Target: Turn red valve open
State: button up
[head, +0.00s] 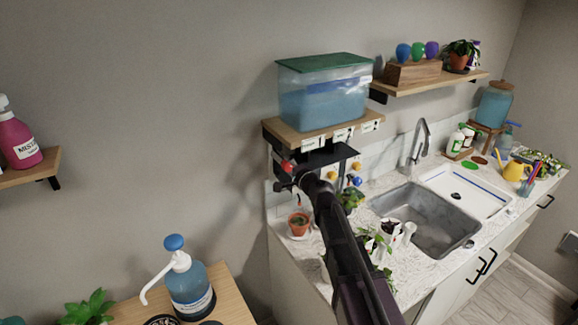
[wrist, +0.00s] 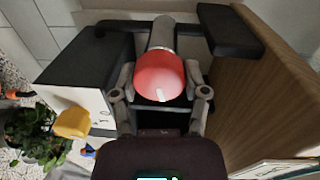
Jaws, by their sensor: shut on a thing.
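The red valve (head: 287,167) is at the left end of a row of valves under the wooden shelf. In the wrist view its round red knob (wrist: 160,76) shows large, with a small white mark on its lower face and a grey stem behind it. My gripper (wrist: 160,88) has one finger on each side of the red knob and is shut on it. In the head view my arm reaches up from the bottom, and its end is at the red valve.
A translucent tub of blue water (head: 325,95) with a green lid stands on the wooden shelf (head: 290,134). Yellow (head: 356,166) and blue (head: 357,181) valves are to the right.

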jog(key=shift+w+m, duration=0.1)
jog(key=shift+m, duration=1.1)
jog(key=o, duration=1.1)
jog(key=shift+a, duration=0.1)
jog(key=shift+o, duration=0.2)
jog(key=shift+n, duration=0.3)
